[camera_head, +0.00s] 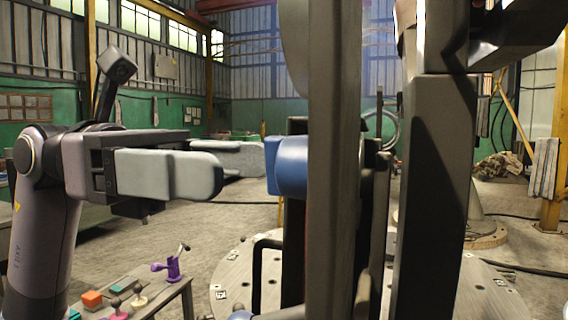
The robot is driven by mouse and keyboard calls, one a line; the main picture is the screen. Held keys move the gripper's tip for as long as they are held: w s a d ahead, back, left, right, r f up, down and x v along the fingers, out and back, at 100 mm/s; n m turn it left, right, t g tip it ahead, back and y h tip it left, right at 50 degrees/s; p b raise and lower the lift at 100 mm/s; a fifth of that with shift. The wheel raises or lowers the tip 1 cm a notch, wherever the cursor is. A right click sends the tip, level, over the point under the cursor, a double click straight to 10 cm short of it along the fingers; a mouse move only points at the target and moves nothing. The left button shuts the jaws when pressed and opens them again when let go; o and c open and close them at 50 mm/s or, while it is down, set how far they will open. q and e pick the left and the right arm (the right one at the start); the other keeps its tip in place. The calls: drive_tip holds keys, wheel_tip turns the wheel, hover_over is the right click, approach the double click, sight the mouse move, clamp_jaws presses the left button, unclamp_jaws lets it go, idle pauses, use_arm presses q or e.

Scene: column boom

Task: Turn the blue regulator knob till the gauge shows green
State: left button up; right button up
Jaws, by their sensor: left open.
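The blue regulator knob (291,165) is near the middle of the view, facing left. A dark upright in front hides its right side. My left gripper (242,167) reaches in from the left with its two grey fingers apart and nothing between them. Its fingertips point at the knob, with a small gap showing in the picture between them and the knob. Whether they touch in depth I cannot tell. The gauge face is not visible, so its colour cannot be read. My right gripper cannot be made out.
Tall dark uprights (334,120) block the view right of the knob. A low bench (160,303) at lower left carries a purple clamp-like piece (174,267), an orange block (92,299) and other small parts. A round metal plate (230,287) lies below. Open concrete floor lies behind.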

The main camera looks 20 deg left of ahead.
sight(268, 169)
use_arm(q)
drive_tip(key=d, duration=0.4)
drive_tip(key=shift+s+r+p, duration=0.1)
drive_tip(key=shift+s+p, duration=0.05)
drive_tip(key=shift+p, duration=0.2)
drive_tip(key=shift+d, duration=0.55)
drive_tip(key=c, duration=1.1)
drive_tip(key=shift+o, duration=0.2)
